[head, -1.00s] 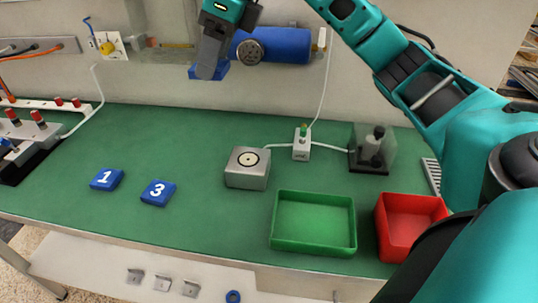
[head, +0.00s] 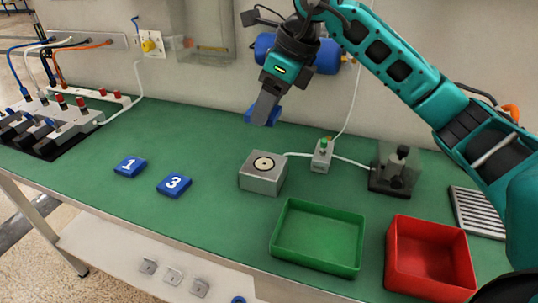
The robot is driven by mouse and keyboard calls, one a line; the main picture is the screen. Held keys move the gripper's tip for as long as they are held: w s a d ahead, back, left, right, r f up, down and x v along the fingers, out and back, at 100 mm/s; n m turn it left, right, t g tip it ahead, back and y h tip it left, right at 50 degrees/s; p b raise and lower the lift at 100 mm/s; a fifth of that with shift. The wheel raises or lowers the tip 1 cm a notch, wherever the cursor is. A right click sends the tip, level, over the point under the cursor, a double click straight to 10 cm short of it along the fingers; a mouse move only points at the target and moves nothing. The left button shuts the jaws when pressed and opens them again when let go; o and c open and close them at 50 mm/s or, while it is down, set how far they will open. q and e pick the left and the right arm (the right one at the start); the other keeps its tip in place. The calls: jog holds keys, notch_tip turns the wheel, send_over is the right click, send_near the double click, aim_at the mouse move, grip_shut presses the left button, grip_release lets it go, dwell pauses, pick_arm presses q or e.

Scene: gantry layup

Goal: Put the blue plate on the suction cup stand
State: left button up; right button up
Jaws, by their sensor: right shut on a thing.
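My right gripper (head: 264,112) is shut on a blue plate (head: 273,116), which shows only partly around the fingers; no number on it is visible. It holds the plate in the air, above and behind the suction cup stand (head: 262,184) in the picture. The stand is a grey metal block with a pale round cup in a dark ring on top, and nothing lies on it. Two more blue plates lie flat on the green table to its left: plate 1 (head: 130,167) and plate 3 (head: 174,185). My left gripper is not in view.
A green tray (head: 318,267) and a red tray (head: 430,284) stand empty at front right. A small switch box (head: 321,156) with a white tube and a black device (head: 391,181) stand right of the stand. A blue cylinder (head: 328,57) is on the wall behind.

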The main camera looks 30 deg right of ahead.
aim_at(262, 163)
notch_tip(262, 163, down, 11)
jog(key=shift+f+b, duration=0.1)
jog(key=shift+b, duration=0.35)
jog(key=shift+f, duration=0.15)
jog(key=o, duration=1)
jog(key=shift+o, duration=0.2)
jog(key=shift+r, duration=0.35)
jog(key=v, duration=1.1)
jog(key=shift+s+r+p, duration=0.15)
jog(key=shift+r+p, duration=0.1)
jog(key=shift+p, duration=0.2)
jog(key=shift+d, duration=0.15)
